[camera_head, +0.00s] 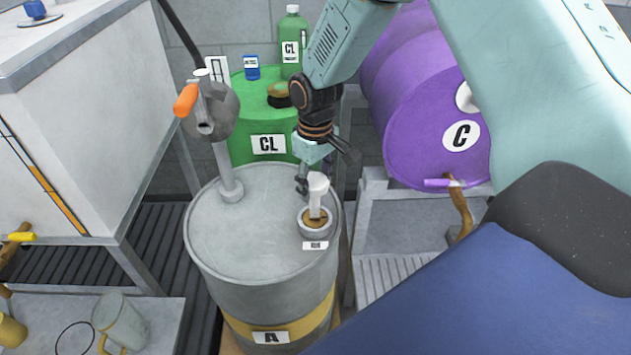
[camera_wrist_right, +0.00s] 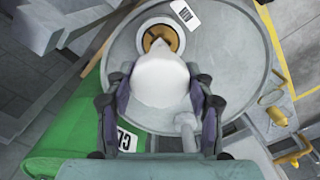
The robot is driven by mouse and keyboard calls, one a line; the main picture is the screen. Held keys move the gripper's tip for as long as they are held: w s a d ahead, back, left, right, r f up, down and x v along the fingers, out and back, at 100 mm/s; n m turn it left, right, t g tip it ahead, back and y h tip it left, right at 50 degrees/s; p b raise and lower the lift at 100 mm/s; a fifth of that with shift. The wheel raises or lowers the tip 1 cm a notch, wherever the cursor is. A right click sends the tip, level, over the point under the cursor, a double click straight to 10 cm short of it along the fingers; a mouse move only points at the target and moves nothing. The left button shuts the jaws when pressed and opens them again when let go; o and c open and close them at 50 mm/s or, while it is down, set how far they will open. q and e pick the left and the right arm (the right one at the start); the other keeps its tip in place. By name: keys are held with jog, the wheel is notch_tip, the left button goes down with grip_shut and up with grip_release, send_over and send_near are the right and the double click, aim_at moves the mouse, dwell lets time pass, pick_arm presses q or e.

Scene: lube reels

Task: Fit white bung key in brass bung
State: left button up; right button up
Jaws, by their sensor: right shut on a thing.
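The white bung key (camera_head: 317,190) is upright over the brass bung (camera_head: 315,221) on top of the grey drum marked A (camera_head: 262,190). My right gripper (camera_head: 309,184) is shut on the key's upper part. In the right wrist view the white key (camera_wrist_right: 160,80) lies between the fingers of my right gripper (camera_wrist_right: 160,100) and hides part of the brass bung (camera_wrist_right: 162,40). The key's lower end appears at the bung, but I cannot tell whether it is seated in it. My left gripper does not show.
A hand pump (camera_head: 212,110) with an orange handle stands on the drum's left side. A green drum (camera_head: 245,110) marked CL with a green bottle (camera_head: 293,45) is behind. A purple drum (camera_head: 410,120) lies on a rack at right. A jug (camera_head: 122,318) stands at lower left.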

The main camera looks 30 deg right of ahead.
jog(key=shift+s+a+r, duration=0.1)
jog(key=shift+s+r, duration=0.1)
jog(key=shift+s, duration=0.05)
jog(key=shift+p, duration=0.4)
jog(key=shift+f, duration=0.1)
jog(key=shift+w, duration=0.1)
jog(key=shift+w+p, duration=0.1)
jog(key=shift+p, duration=0.2)
dwell(0.6)
jog(key=shift+p, duration=0.4)
